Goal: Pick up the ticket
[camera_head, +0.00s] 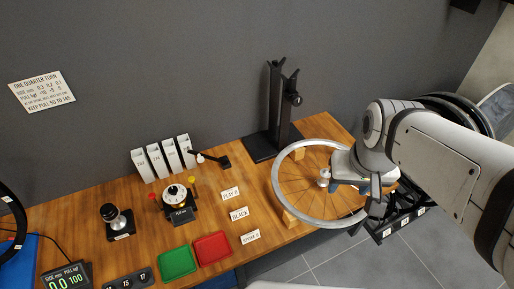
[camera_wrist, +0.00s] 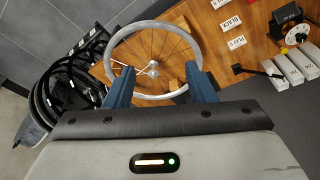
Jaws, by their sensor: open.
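Three small white cards lie on the wooden table left of the wheel: one that seems to read PLAY 0 (camera_head: 230,194), one reading BLACK (camera_head: 240,214) and one that seems to read SPOKE 6 (camera_head: 250,237). I cannot tell whether any of them is the ticket. The BLACK card also shows in the wrist view (camera_wrist: 228,24). My gripper (camera_wrist: 162,86) is open, its blue fingers apart with nothing seen between them. It is over the right side of the spoked wheel (camera_head: 276,190), well right of the cards. My arm hides part of the wheel.
A black stand (camera_head: 274,115) rises behind the wheel. White boxes (camera_head: 163,158), a dial device (camera_head: 177,196), a green tray (camera_head: 177,263) and a red tray (camera_head: 213,248) are farther left. A black rack (camera_wrist: 80,62) holds dark wheels beside the table.

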